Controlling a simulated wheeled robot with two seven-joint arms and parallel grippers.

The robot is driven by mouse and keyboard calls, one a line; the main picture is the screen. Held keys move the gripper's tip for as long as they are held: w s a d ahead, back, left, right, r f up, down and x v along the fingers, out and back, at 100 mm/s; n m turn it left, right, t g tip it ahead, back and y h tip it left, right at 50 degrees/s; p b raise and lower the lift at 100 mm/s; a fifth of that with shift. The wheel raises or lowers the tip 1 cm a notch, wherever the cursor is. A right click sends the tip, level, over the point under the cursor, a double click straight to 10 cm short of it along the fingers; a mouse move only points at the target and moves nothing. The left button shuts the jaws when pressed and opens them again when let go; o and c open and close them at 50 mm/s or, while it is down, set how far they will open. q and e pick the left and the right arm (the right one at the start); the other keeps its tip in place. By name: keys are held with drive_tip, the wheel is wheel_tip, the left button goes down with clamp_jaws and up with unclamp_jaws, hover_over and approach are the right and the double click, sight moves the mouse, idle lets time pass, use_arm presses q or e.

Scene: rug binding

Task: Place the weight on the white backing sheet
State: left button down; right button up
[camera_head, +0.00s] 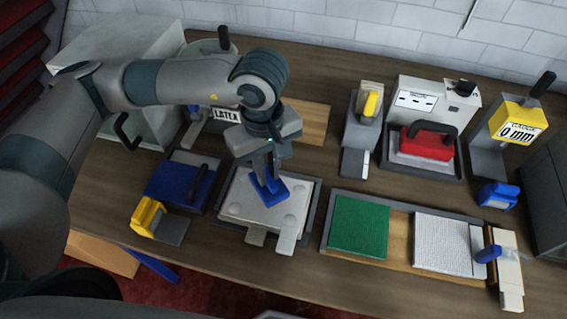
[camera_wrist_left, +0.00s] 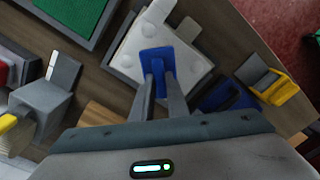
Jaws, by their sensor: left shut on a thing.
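My left gripper (camera_head: 268,160) is shut on a blue piece (camera_head: 270,192), which also shows between the fingers in the left wrist view (camera_wrist_left: 156,58). The blue piece is over a white sheet with round spots (camera_head: 240,202), lying in a dark tray; I cannot tell whether it touches the sheet. Which object is the weight is not clear. A blue block with a dark handle (camera_head: 168,187) lies left of the white sheet. A white textured sheet (camera_head: 440,240) lies beside a green piece (camera_head: 360,225) in a long tray at right. My right gripper is not in view.
A yellow-handled tool (camera_head: 148,217) stands at the front left. A red block with a black handle (camera_head: 427,143) sits at the back right, near a yellow gauge reading 0 mm (camera_head: 518,123). Bare wood shows between the trays.

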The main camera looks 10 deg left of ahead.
use_arm(q)
drive_tip(key=shift+a+f, duration=0.1)
drive_tip(key=shift+a, duration=0.2)
drive_tip(key=shift+f, duration=0.1)
drive_tip(key=shift+f+p, duration=1.05)
drive_tip(key=shift+f, duration=0.85)
drive_tip(key=shift+f, duration=0.2)
